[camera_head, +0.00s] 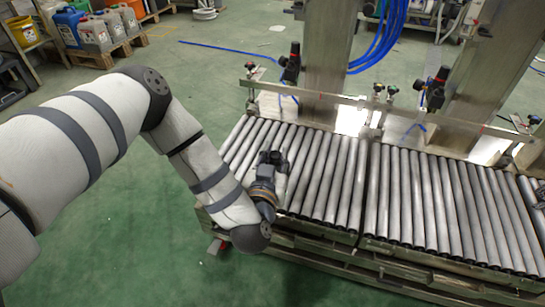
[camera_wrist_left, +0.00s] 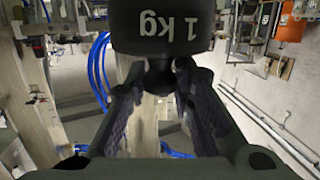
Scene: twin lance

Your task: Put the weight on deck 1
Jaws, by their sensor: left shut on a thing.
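My left gripper (camera_wrist_left: 163,100) is shut on a dark weight (camera_wrist_left: 160,27) marked "1 kg", gripping the narrow neck between its fingers. The lettering is upside down in the left wrist view. In the head view my left gripper (camera_head: 270,170) is over the left roller section (camera_head: 325,175), near its front edge; the weight is small and hard to make out at its tip. A right roller section (camera_head: 440,205) lies beside the left one. No label shows which deck is number 1. My right gripper is out of view.
Steel columns (camera_head: 325,55) and a horizontal rail (camera_head: 330,100) with valves and clamps stand behind the rollers. Blue hoses (camera_head: 385,40) hang at the back. Canisters (camera_head: 95,32) stand on pallets at the far left. The rollers on the right look clear.

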